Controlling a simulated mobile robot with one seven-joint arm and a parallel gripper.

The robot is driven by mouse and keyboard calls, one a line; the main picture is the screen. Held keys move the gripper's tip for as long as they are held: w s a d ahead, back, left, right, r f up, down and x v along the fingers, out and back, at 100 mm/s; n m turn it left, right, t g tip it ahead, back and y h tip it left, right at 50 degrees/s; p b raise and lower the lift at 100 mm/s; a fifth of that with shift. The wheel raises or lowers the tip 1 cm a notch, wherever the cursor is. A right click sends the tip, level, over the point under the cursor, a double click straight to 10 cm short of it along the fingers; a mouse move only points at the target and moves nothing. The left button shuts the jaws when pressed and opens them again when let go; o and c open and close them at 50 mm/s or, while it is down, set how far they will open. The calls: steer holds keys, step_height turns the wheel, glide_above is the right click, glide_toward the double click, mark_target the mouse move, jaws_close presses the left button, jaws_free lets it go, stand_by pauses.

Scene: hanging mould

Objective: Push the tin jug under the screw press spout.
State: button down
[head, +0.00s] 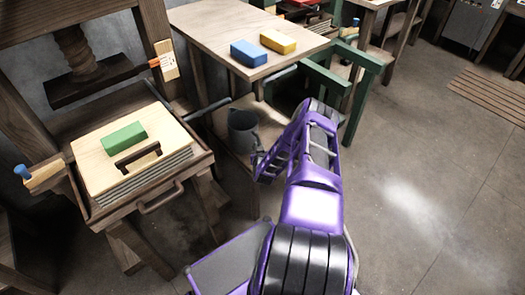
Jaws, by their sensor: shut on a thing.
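The tin jug (243,132) is a dark grey open-topped vessel. It stands upright on a low wooden shelf beneath the table, right of the press. The screw press (88,75) is at the left, with a dark wooden screw plate above a tray. A dark pipe, seemingly its spout (205,109), sticks out rightward from the press and ends near the jug's upper left. I cannot tell whether its end is over the jug's mouth. My gripper (261,163), at the end of my purple arm, is at the jug's lower right, shut on it; the fingertips are small and partly hidden.
A wooden table (215,30) with a blue block (249,53) and a yellow block (278,41) stands above the jug's shelf. A green frame (355,85) is to the right. A green block (124,137) lies on the press stack.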

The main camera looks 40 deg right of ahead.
steer(key=shift+w+a, duration=0.15)
steer(key=shift+w, duration=2.05)
steer(key=shift+w+a, duration=0.1)
steer(key=shift+w, duration=2.1)
steer(key=c, duration=0.8)
jaws_free()
steer(key=shift+o, duration=0.2)
steer(key=shift+s+a+r, duration=0.2)
steer(key=shift+s+r, duration=0.05)
steer(key=shift+s, duration=0.1)
steer(key=p+v, duration=0.4)
steer(key=v, duration=1.2)
steer(key=shift+s, duration=0.3)
steer(key=shift+w+a, duration=0.1)
